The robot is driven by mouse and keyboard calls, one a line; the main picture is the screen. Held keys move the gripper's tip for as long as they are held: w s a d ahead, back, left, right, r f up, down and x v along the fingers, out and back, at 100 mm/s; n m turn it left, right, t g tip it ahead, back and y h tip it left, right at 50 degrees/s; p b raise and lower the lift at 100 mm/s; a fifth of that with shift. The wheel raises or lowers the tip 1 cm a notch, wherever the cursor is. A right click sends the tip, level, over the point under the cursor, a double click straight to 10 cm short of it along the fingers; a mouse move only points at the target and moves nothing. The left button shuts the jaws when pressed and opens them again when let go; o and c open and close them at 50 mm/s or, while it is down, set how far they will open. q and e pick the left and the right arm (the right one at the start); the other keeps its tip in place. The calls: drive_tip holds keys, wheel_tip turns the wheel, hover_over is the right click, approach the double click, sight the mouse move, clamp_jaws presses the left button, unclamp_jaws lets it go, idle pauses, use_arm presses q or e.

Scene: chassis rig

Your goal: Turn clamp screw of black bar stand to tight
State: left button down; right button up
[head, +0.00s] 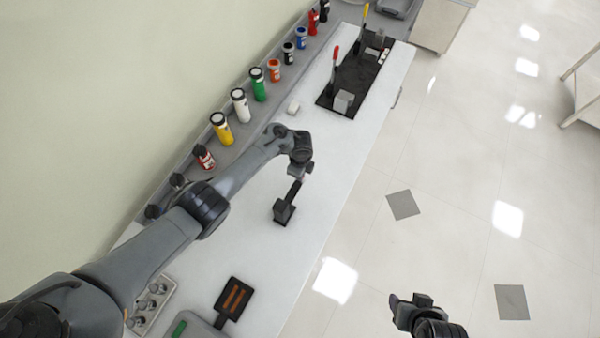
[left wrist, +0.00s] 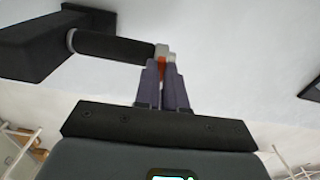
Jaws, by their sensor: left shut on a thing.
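The black bar stand (head: 284,211) stands on the white bench below my left gripper in the head view. In the left wrist view its dark block and round black bar (left wrist: 112,46) reach in from the upper left. My left gripper (head: 300,177) is at the bar's end. In the left wrist view its two purple fingers (left wrist: 163,80) are shut on the clamp screw (left wrist: 163,65), a small piece with an orange part and a pale part; the fingers hide much of it. My right gripper (head: 409,300) hangs over the floor, away from the bench; its opening is unclear.
Several coloured bottles, among them a yellow one (head: 221,128), line the grey shelf along the wall. A black tray (head: 326,101) with red and yellow levers lies at the far end. A dark panel with orange bars (head: 235,298) is nearer. The bench around the stand is clear.

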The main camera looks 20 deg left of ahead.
use_arm(q)
drive_tip(key=shift+m, duration=0.3)
drive_tip(key=c, duration=1.2)
unclamp_jaws()
drive_tip(key=shift+r, duration=0.1)
drive_tip(key=shift+r, duration=0.3)
wheel_tip(320, 180, up, 10)
drive_tip(key=p, duration=0.3)
drive_tip(key=shift+f, duration=0.15)
